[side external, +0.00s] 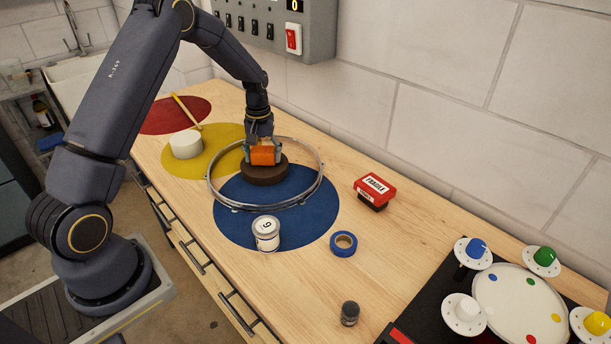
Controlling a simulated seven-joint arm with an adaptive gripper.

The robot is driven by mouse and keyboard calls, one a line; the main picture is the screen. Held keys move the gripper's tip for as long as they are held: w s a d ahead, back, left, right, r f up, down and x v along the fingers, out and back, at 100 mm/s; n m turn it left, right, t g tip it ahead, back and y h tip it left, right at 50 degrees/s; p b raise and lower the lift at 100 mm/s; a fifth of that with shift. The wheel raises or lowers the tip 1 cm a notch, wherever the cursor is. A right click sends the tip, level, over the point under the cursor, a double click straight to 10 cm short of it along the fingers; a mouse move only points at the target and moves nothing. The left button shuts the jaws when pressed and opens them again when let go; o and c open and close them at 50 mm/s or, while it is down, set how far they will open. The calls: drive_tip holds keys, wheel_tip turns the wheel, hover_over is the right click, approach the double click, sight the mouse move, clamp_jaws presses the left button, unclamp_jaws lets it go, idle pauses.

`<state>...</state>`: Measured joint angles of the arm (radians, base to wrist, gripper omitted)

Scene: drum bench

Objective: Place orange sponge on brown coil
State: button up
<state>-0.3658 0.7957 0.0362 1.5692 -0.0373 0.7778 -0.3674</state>
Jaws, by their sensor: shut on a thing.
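The orange sponge (263,156) is between the fingers of my gripper (262,152), which is shut on it. The brown coil (265,173) is a dark, round, flat disc lying on the bench directly below the sponge. The sponge is over the coil's top, very close to it; I cannot tell whether the two touch. The coil is inside a metal hoop (318,190), near the hoop's far side and at the upper edge of the blue circle (305,222).
A white can (266,234), blue tape roll (343,243), red box (374,191) and small dark jar (350,313) stand nearby. A white cylinder (186,145) is on the yellow circle (212,165). A yellow stick (186,111) lies at the red circle (160,116). Knobs surround a white disc (507,295).

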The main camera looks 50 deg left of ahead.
drive_tip(key=shift+f, duration=0.15)
drive_tip(key=o, duration=0.8)
drive_tip(key=shift+o, duration=0.2)
